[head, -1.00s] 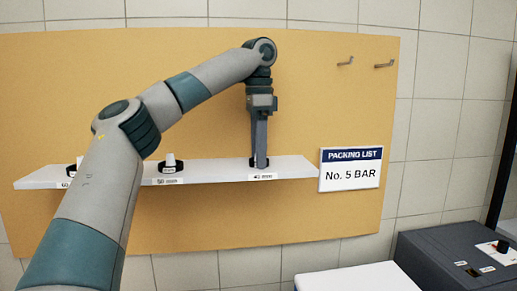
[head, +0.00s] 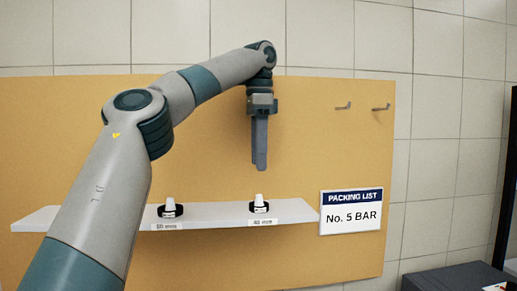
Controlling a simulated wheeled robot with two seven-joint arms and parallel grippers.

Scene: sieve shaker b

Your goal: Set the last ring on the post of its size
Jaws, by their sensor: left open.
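A black ring (head: 259,208) sits around a white post at the right end of the white shelf, above a label that seems to read 40 mm. Another black ring (head: 170,211) sits around the white post above a label that seems to read 50 mm. My left gripper (head: 260,168) points down above the right-hand ring, apart from it, open and empty. My left arm covers the left part of the shelf, so the post there is hidden. My right gripper is not in view.
The white shelf (head: 215,217) runs along a tan board (head: 330,150). A packing list sign (head: 352,212) reading "No. 5 BAR" is just right of the shelf. Two hooks (head: 343,106) are at the upper right. A dark box (head: 455,280) is at the lower right.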

